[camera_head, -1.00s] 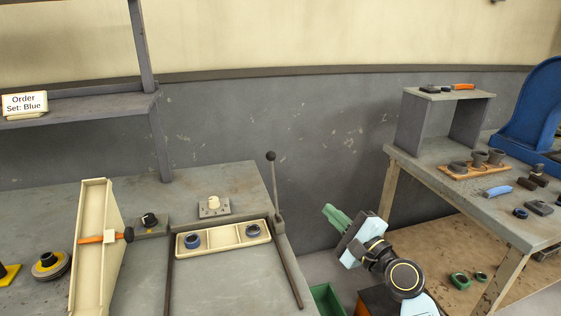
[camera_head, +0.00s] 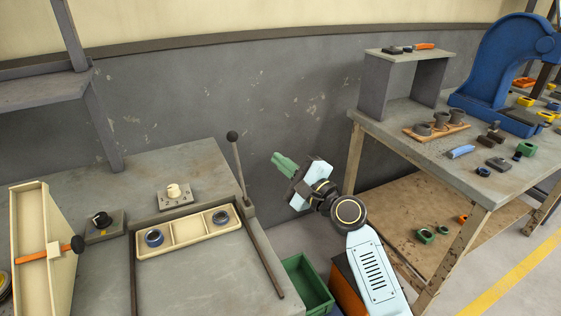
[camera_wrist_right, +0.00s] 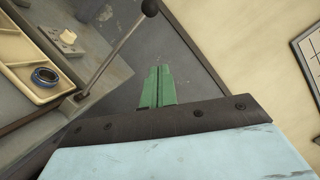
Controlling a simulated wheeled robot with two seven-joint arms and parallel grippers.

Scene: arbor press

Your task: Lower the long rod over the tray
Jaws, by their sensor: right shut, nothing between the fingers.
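The long rod (camera_head: 238,168) with a dark ball on top stands nearly upright at the right end of the tray, leaning slightly. It also shows in the right wrist view (camera_wrist_right: 121,47). The cream tray (camera_head: 187,231) has three compartments. Blue-black rings sit in its left and right compartments, and the middle one is empty. My right gripper (camera_head: 281,161), with green fingers, is to the right of the rod, apart from it. Its fingers (camera_wrist_right: 157,82) are shut together and empty in the right wrist view. My left gripper is not in view.
A small plate with a cream knob (camera_head: 174,194) lies behind the tray. A cream frame with an orange-handled tool (camera_head: 42,254) stands at left. A green bin (camera_head: 307,284) is on the floor. A workbench with a blue press (camera_head: 490,75) stands at right.

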